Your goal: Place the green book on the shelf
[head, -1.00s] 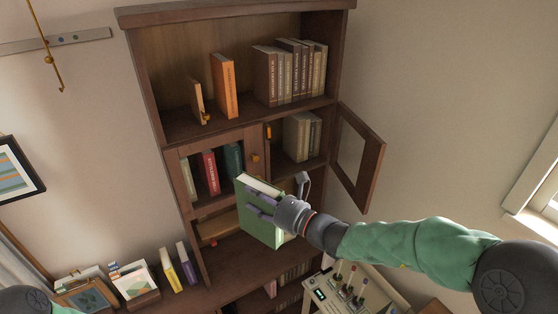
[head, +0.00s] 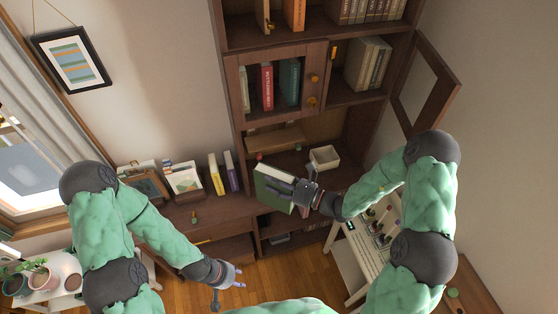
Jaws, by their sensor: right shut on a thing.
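The green book (head: 272,188) is in my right gripper (head: 294,190), which is shut on it. The book is tilted, its white page edge facing up and away, in front of the lower open bay of the dark wooden shelf (head: 229,150). Whether it touches the shelf board cannot be told. The gripper covers its right part. My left gripper (head: 234,276) is low in the picture, over the wooden floor, away from the shelf and holding nothing visible; its finger gap is too small to tell.
A small cream box (head: 324,157) stands in the lower bay behind the book. An open glazed door (head: 427,84) sticks out at the right. A machine with levers (head: 372,232) stands below my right arm. Yellow and purple books (head: 216,174) stand on the low cabinet.

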